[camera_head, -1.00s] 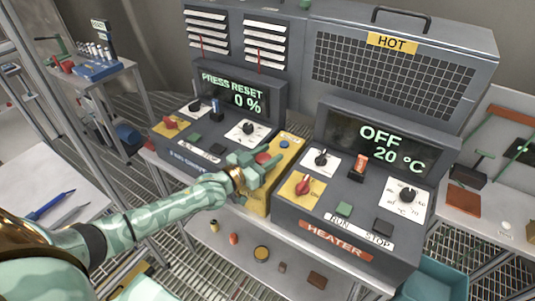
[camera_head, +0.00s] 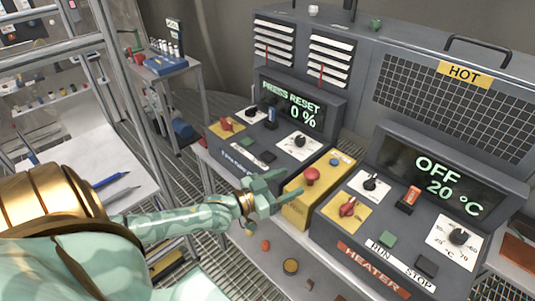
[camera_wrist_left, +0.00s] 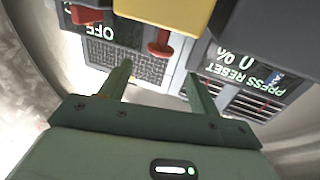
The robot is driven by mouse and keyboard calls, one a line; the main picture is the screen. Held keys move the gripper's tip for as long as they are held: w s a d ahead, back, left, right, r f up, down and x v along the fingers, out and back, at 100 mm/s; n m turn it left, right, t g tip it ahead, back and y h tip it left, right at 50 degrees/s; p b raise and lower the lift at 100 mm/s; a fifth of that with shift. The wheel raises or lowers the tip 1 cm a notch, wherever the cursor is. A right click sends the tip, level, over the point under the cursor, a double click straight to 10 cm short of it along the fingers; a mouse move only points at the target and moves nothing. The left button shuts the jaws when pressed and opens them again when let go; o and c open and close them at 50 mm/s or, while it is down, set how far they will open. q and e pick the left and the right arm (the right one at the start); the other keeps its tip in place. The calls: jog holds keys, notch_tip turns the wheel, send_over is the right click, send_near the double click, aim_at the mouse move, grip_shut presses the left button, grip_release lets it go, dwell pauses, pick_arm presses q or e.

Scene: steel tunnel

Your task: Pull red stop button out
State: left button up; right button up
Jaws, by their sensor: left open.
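The red stop button (camera_head: 312,175) is a red mushroom knob on top of a yellow box (camera_head: 303,207) between two grey machines. In the left wrist view the button (camera_wrist_left: 160,43) shows beyond the fingertips, against the yellow box (camera_wrist_left: 165,12). My left gripper (camera_head: 288,183) is open and empty, just left of the button in the head view. Its fingers (camera_wrist_left: 158,78) point toward the button but appear apart from it. I cannot tell whether the button is pushed in or out. My right gripper is not in view.
The left machine's display (camera_head: 290,108) reads PRESS RESET, 0 %. The heater's display (camera_head: 433,183) reads OFF, 20 °C. A blue button (camera_head: 334,161) sits behind the red one on the box. A red heater knob (camera_head: 347,208) is close on the right. A lower shelf holds small items.

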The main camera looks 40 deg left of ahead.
pick_arm(q)
jog(key=v, duration=0.6)
jog(key=shift+f, duration=0.1)
dwell(0.3)
jog(key=s+a+f+g+y+b, duration=0.1)
jog(key=s+a+f+g+y, duration=0.3)
jog(key=f, duration=0.9)
jog(key=s+a+f+g+y+b, duration=0.1)
jog(key=s+a+f+g, duration=0.35)
jog(key=f, duration=0.75)
jog(key=s+a+f+g+y+b, duration=0.2)
jog(key=s+f+b, duration=0.1)
jog(key=s+f, duration=0.85)
jog(key=s+d+f+g+b, duration=0.2)
jog(key=s+d+f, duration=0.2)
jog(key=s+f, duration=0.3)
jog(key=s+d+f+g+b, duration=0.2)
jog(key=s+d+f+g, duration=0.15)
jog(key=s+f, duration=0.35)
jog(key=s+d+f+b, duration=0.1)
jog(key=d+f, duration=0.1)
jog(key=d, duration=0.3)
jog(key=s+d+f+b, duration=0.1)
jog(key=d+f, duration=0.1)
jog(key=d, duration=0.3)
jog(key=shift+s+d+h, duration=0.3)
jog(key=shift+s+h, duration=0.05)
jog(key=shift+h, duration=0.05)
